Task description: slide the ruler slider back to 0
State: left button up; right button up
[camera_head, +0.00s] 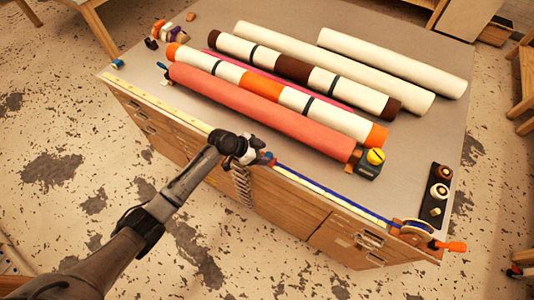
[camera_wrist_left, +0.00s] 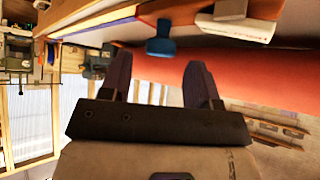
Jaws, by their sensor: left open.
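A long ruler (camera_head: 180,108) runs along the table's front edge, pale yellow on its left part with a blue strip (camera_head: 330,193) on its right part. A small blue and red piece (camera_head: 268,158), which looks like the slider, sits on the ruler line near the middle. My left gripper (camera_head: 251,156) is just left of this piece, over the front edge, and partly hides the ruler. In the left wrist view my two fingers (camera_wrist_left: 158,77) are apart with nothing between them. A blue knob (camera_wrist_left: 160,40) shows beyond the fingertips, apart from them. My right gripper is not in view.
Several rolls lie on the table, the red one (camera_head: 255,110) nearest the ruler. A yellow-topped tape measure (camera_head: 370,163) stands by its right end. A reel with an orange handle (camera_head: 450,246) is at the right front corner. Small spools (camera_head: 165,32) stand at the back left.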

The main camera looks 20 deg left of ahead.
pick_arm(q)
jog(key=shift+x, duration=1.35)
grip_shut()
